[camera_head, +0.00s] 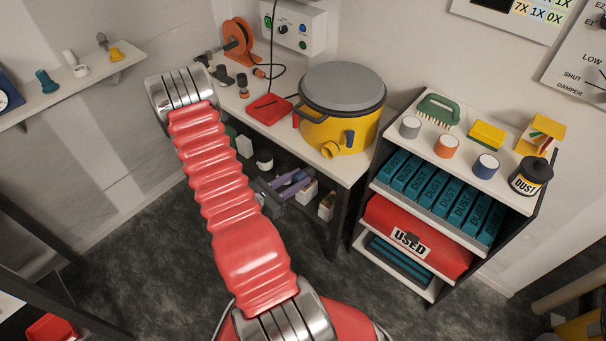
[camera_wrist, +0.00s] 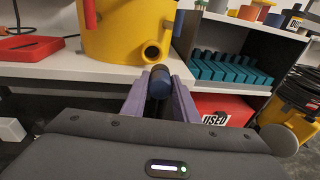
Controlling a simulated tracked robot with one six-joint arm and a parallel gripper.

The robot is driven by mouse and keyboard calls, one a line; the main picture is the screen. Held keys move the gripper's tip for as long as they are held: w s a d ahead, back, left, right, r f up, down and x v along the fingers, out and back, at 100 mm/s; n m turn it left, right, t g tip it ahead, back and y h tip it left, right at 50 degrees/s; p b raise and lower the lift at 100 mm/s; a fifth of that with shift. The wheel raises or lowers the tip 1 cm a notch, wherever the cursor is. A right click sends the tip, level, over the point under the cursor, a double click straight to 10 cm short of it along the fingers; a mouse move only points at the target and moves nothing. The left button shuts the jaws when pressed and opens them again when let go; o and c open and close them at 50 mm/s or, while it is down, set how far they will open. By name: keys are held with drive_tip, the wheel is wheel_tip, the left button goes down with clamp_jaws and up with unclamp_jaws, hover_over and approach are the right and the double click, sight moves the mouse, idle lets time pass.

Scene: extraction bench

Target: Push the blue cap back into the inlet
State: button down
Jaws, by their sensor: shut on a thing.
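The blue cap (camera_wrist: 160,83) is between the two purple fingers of my gripper (camera_wrist: 159,92) in the wrist view, and the fingers are shut on it. The yellow drum (camera_head: 340,122) with a grey lid stands on the bench. Its inlet (camera_head: 331,150) is a short yellow spout low on the front. In the wrist view the inlet (camera_wrist: 152,51) shows as an open dark hole, just above the cap in the picture and apart from it. In the head view my gripper (camera_head: 300,178) is in front of the bench edge; the cap cannot be made out there.
The white bench (camera_head: 348,169) has a red tray (camera_head: 269,109) and an orange reel (camera_head: 238,40) left of the drum. A shelf unit (camera_head: 490,182) with teal boxes and a red "USED" bin (camera_head: 408,240) stands at right. The floor in front is free.

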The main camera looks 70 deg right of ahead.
drive_tip(key=shift+s+d+f+n+t+h, duration=0.1)
drive_tip(key=shift+s+d+n+t+h, duration=0.2)
drive_tip(key=shift+d+h, duration=0.2)
drive_tip(key=shift+s+d+f+n+t+h, duration=0.1)
drive_tip(key=shift+s+d+n+t+h, duration=0.15)
drive_tip(key=shift+d+n+h, duration=0.2)
drive_tip(key=shift+w+t, duration=0.1)
drive_tip(key=shift+t, duration=0.15)
drive_tip(key=shift+x, duration=2.8)
drive_tip(key=shift+x, duration=2.05)
drive_tip(key=c, duration=1.3)
unclamp_jaws()
drive_tip(key=shift+w+r, duration=0.1)
drive_tip(key=shift+r, duration=0.05)
drive_tip(key=shift+w+a, duration=0.1)
drive_tip(key=v, duration=1.3)
drive_tip(key=shift+w+a, duration=0.1)
drive_tip(key=shift+a, duration=0.15)
